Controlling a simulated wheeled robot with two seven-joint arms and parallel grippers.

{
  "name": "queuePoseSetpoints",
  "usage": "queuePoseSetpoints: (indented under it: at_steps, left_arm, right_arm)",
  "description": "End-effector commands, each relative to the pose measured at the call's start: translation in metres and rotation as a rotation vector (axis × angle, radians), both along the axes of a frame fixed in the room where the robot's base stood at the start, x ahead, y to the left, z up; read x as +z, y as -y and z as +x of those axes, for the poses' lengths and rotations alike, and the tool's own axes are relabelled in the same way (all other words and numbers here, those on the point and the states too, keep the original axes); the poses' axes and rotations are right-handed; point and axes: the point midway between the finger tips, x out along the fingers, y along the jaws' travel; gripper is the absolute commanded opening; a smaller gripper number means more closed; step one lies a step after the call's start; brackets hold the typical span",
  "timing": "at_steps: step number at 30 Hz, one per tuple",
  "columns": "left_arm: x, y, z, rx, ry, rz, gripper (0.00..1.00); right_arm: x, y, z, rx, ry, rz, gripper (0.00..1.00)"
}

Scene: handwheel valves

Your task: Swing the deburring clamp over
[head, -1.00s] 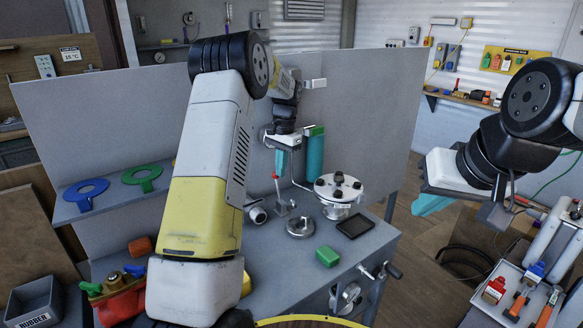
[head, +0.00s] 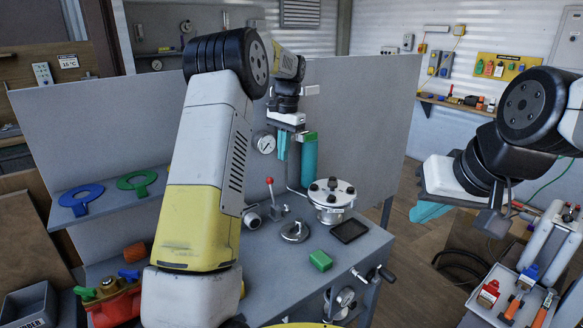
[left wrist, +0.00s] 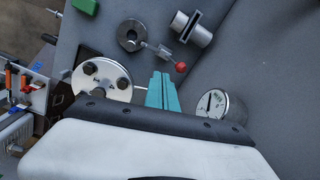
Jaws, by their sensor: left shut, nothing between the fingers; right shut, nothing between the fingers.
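The clamp is a small metal toggle clamp (head: 277,212) on the grey bench, with a lever ending in a red knob (head: 269,181). Its lever stands roughly upright in the head view. In the left wrist view the red knob (left wrist: 181,67) lies just beyond and right of the fingertips, with the clamp body behind it. My left gripper (head: 283,152) has teal fingers, shut and empty, above the knob and apart from it. Its fingers also show in the left wrist view (left wrist: 160,78). My right gripper (head: 430,212) is shut and empty, away to the right of the bench.
A round metal part (head: 295,231) sits beside the clamp. A flanged valve body (head: 332,194), black tray (head: 349,231) and green block (head: 320,261) stand to the right.

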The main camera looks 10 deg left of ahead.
Motion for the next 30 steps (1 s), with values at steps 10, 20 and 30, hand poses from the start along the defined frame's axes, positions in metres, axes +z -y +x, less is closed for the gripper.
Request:
queuePoseSetpoints:
  at_steps: [10, 20, 30]
  left_arm:
    - [0.028, -0.004, 0.000, -0.092, 0.008, 0.010, 0.00]
    - [0.024, -0.012, -0.035, -1.085, 0.056, 0.178, 0.00]
    - [0.018, 0.002, -0.071, -1.908, 0.002, 0.402, 0.00]
  right_arm:
    - [0.000, 0.000, 0.000, 0.000, 0.000, 0.000, 0.00]
    - [0.000, 0.000, 0.000, 0.000, 0.000, 0.000, 0.00]
    - [0.000, 0.000, 0.000, 0.000, 0.000, 0.000, 0.00]
